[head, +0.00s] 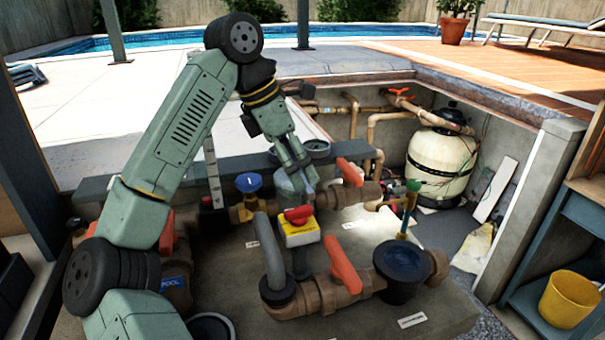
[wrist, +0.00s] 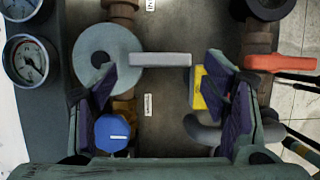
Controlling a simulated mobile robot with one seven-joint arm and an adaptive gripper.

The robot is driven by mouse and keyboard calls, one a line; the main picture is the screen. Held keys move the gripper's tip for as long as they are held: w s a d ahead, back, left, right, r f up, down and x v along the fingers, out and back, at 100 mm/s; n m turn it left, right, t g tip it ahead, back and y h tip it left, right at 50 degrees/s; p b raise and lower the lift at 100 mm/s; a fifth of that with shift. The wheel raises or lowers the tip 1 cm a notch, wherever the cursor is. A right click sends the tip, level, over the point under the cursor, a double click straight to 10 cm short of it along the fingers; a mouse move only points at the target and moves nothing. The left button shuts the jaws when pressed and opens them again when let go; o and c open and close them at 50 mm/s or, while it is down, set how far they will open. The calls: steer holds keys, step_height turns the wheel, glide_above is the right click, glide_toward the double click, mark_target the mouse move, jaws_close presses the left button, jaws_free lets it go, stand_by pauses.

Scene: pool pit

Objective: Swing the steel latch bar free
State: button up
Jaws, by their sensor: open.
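The steel latch bar (wrist: 160,59) is a short, flat grey bar in the wrist view. It runs level from the edge of a round grey disc (wrist: 92,72) towards the right. My gripper (wrist: 161,68) is open, with a dark-padded finger on either side of the bar's length. The bar lies across the gap between them; I cannot tell whether either finger touches it. In the head view my gripper (head: 296,166) points down over the pipework, close above a grey rounded part (head: 290,186). The bar itself is not clear there.
A blue knob (head: 249,183), orange-red valve handles (head: 343,268) and a grey curved pipe (head: 271,250) crowd around. Gauges (wrist: 28,62) sit at the left in the wrist view.

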mark_target(305, 182)
steer(key=shift+x, duration=1.75)
steer(key=shift+c, duration=0.5)
steer(key=c, duration=0.8)
